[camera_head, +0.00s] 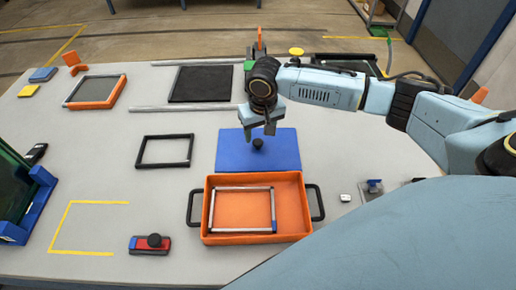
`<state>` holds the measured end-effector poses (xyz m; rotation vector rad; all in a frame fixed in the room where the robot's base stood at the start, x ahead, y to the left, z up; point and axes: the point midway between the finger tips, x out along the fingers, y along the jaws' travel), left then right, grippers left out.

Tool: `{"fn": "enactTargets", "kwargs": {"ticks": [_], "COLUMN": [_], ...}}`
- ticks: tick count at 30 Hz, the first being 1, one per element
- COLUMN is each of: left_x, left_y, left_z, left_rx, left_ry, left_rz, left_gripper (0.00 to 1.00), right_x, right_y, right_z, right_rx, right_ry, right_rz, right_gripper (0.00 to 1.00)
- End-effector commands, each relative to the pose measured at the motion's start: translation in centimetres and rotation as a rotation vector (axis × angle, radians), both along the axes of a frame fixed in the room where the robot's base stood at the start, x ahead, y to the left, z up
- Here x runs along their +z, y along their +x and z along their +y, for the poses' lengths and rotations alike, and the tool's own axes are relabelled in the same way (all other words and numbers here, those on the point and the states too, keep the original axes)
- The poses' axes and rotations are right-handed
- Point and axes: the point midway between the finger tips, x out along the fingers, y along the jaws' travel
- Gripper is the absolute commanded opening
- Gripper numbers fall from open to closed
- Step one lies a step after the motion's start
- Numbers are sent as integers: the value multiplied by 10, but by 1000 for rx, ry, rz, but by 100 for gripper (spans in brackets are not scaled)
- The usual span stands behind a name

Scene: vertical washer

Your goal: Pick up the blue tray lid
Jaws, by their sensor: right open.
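The blue tray lid (231,153) lies flat on the table, just behind the orange tray. A dark round knob (258,143) stands at its middle. My right gripper (259,134) points down over the lid, directly above the knob. Its fingers are open and nothing shows between them. Whether the fingertips touch the knob cannot be told. The gripper hides part of the lid's back edge. My left gripper is not in view.
The orange tray (289,190), holding a silver frame (242,189), stands in front of the lid. A black frame (165,151) lies to the left. A red and blue block with a black knob (150,243) lies front left. Bare table separates these.

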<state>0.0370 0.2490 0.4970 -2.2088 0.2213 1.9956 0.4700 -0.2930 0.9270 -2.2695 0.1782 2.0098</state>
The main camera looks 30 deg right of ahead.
Motion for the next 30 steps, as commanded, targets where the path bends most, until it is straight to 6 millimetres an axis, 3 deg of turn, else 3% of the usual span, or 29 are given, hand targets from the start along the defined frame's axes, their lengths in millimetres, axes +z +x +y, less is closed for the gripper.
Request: {"fn": "enactTargets", "kwargs": {"ticks": [6,15,27,30], "left_x": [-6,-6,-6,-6], "left_y": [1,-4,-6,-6], "left_z": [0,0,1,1], "left_rx": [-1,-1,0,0], "left_ry": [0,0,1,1], "left_rz": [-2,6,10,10], "left_gripper": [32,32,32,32], "right_x": [-32,-37,-36,-36], "right_y": [4,5,5,5], "right_z": [2,2,2,2], "right_rx": [0,1,1,1], "right_ry": [-2,-1,-1,-1], "right_rz": [1,-1,-1,-1], "right_gripper": [54,54,3,3]}}
